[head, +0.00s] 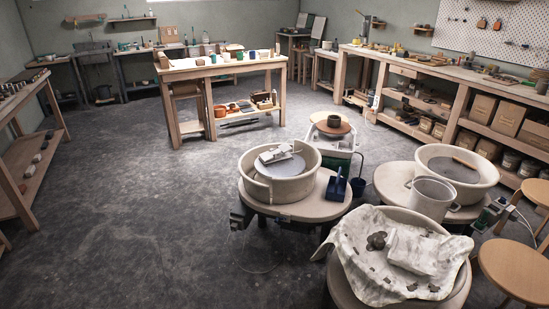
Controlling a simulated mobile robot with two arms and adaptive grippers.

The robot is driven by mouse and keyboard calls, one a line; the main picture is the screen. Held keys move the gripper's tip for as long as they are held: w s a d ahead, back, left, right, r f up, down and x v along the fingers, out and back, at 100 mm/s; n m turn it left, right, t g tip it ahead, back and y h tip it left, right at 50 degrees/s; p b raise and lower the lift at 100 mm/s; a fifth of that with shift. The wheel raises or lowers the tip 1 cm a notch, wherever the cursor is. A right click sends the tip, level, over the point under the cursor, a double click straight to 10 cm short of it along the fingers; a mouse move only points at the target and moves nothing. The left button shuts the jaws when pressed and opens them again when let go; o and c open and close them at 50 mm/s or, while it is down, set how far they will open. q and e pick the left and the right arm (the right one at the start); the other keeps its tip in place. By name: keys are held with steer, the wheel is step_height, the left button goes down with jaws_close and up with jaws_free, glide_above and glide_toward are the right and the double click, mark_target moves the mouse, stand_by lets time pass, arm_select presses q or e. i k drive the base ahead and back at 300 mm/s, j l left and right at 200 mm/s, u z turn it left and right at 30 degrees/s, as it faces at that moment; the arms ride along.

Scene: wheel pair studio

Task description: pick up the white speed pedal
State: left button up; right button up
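A small white wedge-like object (279,154), which looks like the white speed pedal, lies tilted on the grey wheel head (289,167) inside the cream splash pan (255,178) of the middle pottery wheel. It is too small to make out in detail. Neither of my grippers shows in the head view.
A dark blue caddy (336,187) stands beside the pan on the round wheel table (305,208). A second wheel with a pan (485,180) and bucket (431,197) is at right. A cloth-covered basin (372,279) is in front. The grey floor (130,210) at left is clear.

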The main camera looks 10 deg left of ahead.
mark_target(279, 157)
steer(key=i+j+u, duration=0.6)
steer(key=i, duration=0.2)
steer(key=i+j+u, duration=0.15)
steer(key=i+u, duration=0.5)
steer(key=i, duration=0.2)
steer(key=i+z, duration=0.1)
steer(key=i, duration=0.55)
steer(key=i+j+z, duration=0.1)
steer(key=i, duration=0.5)
steer(key=i+j+z, duration=0.1)
steer(key=i+j, duration=0.15)
steer(key=i, duration=0.35)
steer(key=i+j+z, duration=0.15)
steer(key=i+z, duration=0.25)
steer(key=i+j+z, duration=0.2)
steer(key=z, duration=0.25)
steer(key=i+j+z, duration=0.5)
steer(key=j+z, duration=0.2)
steer(key=z, duration=0.15)
steer(key=i+j+z, duration=0.15)
steer(key=j+z, duration=0.25)
